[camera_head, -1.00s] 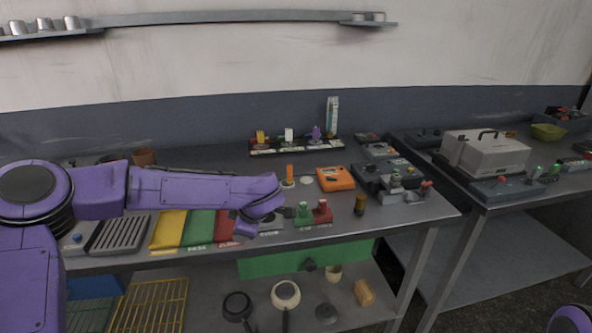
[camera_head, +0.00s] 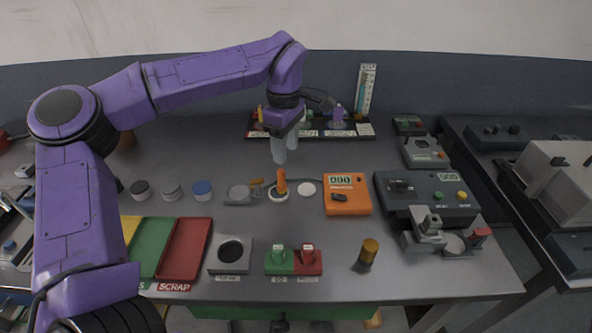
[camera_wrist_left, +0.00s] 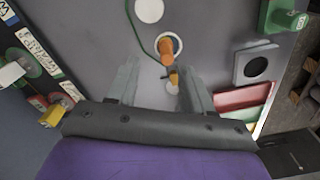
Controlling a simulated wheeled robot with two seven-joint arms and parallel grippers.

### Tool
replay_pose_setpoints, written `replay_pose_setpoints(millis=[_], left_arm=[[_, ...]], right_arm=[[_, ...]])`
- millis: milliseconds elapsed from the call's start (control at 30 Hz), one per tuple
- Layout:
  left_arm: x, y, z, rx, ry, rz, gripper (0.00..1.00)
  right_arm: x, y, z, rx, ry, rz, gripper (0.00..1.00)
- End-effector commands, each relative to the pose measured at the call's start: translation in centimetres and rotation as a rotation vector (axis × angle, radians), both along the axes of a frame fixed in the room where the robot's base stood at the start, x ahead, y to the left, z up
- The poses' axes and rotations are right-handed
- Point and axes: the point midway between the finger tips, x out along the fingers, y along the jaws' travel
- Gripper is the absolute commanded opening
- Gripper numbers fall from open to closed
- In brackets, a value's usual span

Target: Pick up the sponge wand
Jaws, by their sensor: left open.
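An upright orange handle (camera_head: 281,182) in a pale round holder (camera_head: 279,196) appears to be the sponge wand; its lower end is hidden. It also shows in the left wrist view (camera_wrist_left: 166,48), ahead of the fingertips. A small yellow piece (camera_head: 257,183) lies just left of it; I cannot tell whether it belongs to the wand. My left gripper (camera_head: 279,157) points down above the handle, open and empty, not visibly touching it. In the left wrist view my open fingers (camera_wrist_left: 158,80) have the yellow piece between them. My right gripper is not in view.
An orange meter (camera_head: 346,200) and a white disc (camera_head: 306,189) stand right of the handle. A dark cord runs near it. A labelled rack (camera_head: 386,130) stands behind. Coloured trays (camera_head: 183,250) and a green-and-red button block (camera_head: 293,262) are nearer. Bare bench lies between.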

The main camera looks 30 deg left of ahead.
Motion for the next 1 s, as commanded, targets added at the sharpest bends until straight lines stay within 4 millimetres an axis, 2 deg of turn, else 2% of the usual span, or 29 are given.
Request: replay_pose_setpoints(millis=[100, 367, 533, 633, 833, 867, 1000], left_arm=[[-0.3, -0.1, -2.3, -0.003, 0.004, -0.004, 0.51], [0.2, 0.2, -6.1, -0.001, 0.009, -0.003, 0.51], [0.1, 0.6, -9.2, -0.001, 0.010, 0.000, 0.51], [0.1, 0.7, -10.1, 0.000, 0.006, 0.001, 0.51], [0.1, 0.7, -10.2, 0.001, 0.005, 0.001, 0.51], [0.1, 0.7, -10.2, 0.001, 0.005, 0.001, 0.44], [0.1, 0.7, -10.2, 0.001, 0.005, 0.001, 0.00]], right_arm=[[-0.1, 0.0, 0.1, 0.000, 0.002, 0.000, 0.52], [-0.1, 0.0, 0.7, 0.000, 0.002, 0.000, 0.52], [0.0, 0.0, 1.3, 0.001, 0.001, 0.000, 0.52], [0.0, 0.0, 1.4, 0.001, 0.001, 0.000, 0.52], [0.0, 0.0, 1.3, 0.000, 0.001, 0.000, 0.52], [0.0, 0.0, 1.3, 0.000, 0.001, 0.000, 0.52], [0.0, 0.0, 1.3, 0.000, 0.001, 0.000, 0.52]])
